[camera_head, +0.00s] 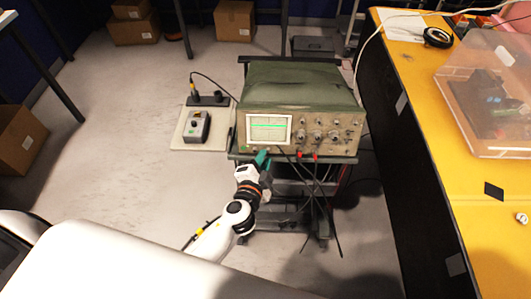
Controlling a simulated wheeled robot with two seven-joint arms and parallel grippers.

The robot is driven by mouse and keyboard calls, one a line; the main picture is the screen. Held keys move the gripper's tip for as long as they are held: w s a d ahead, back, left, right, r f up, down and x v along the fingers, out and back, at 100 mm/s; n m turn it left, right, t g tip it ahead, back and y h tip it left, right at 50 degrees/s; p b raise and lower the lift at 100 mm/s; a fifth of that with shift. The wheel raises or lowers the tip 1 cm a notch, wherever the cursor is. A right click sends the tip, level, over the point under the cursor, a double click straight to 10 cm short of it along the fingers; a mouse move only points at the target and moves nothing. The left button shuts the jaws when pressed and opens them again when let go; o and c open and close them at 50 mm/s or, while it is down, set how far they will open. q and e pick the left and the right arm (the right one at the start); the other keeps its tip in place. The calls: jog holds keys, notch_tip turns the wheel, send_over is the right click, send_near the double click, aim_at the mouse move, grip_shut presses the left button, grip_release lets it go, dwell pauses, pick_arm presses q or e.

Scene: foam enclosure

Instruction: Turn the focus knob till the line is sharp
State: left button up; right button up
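The oscilloscope (302,100) is a green-topped box with a pale front panel, standing on a cart. Its lit screen (268,129) at the front left shows a level green line; at this size I cannot tell how sharp it is. Several small knobs (318,123) sit right of the screen. My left gripper (262,156), with teal fingers, is at the panel's lower edge just below the screen. The focus knob cannot be made out; the fingers may cover it. Whether they touch or grip a knob is too small to tell. My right gripper is out of view.
Dark cables hang from red plugs (308,156) just right of my gripper. A yellow table (425,110) with a clear bin (490,95) stands at right. The floor at left is mostly clear.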

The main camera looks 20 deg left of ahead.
aim_at(268, 150)
pick_arm(q)
jog(key=shift+x, duration=1.2)
grip_shut()
